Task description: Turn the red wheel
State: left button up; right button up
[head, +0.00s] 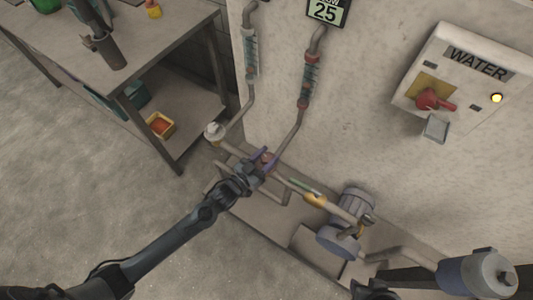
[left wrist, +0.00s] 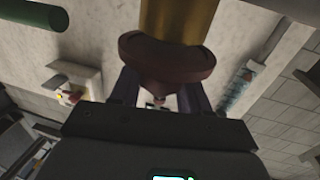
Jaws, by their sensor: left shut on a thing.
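The red wheel (head: 268,156) is a small dark red handle on the pipework at the foot of the wall, mostly covered by my left gripper in the head view. My left gripper (head: 262,163) reaches it from the lower left and is shut on it. In the left wrist view the wheel (left wrist: 165,62) sits between the two fingers (left wrist: 160,95), below a brass-coloured stem (left wrist: 178,20). A dark part at the bottom edge of the head view seems to be my right gripper (head: 372,290); its jaws cannot be made out.
Pipes with a yellow fitting (head: 314,200) and a grey-blue pump (head: 340,238) run to the right of the wheel. A white WATER box (head: 455,75) with a red switch (head: 430,99) hangs on the wall.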

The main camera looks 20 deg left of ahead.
pick_arm(q)
jog(key=n+y, duration=0.1)
jog(key=y+p, duration=0.1)
jog(key=shift+d+r+n+t+y, duration=0.15)
jog(key=shift+n+t+y, duration=0.15)
jog(key=shift+n+t, duration=0.1)
jog(key=n+y, duration=0.1)
jog(key=y, duration=0.1)
jog(key=shift+n+y+p, duration=0.3)
jog(key=shift+p, duration=0.1)
jog(key=shift+f+n+y, duration=0.2)
jog(key=shift+n+y, duration=1.3)
jog(key=shift+y, duration=1.1)
jog(key=o, duration=1)
jog(key=shift+c, duration=0.2)
jog(key=shift+s+r+p, duration=0.1)
jog(key=shift+s+p, duration=0.2)
jog(key=shift+s, duration=0.3)
jog(key=p+v, duration=0.2)
jog(key=v, duration=0.7)
jog(key=shift+s, duration=0.3)
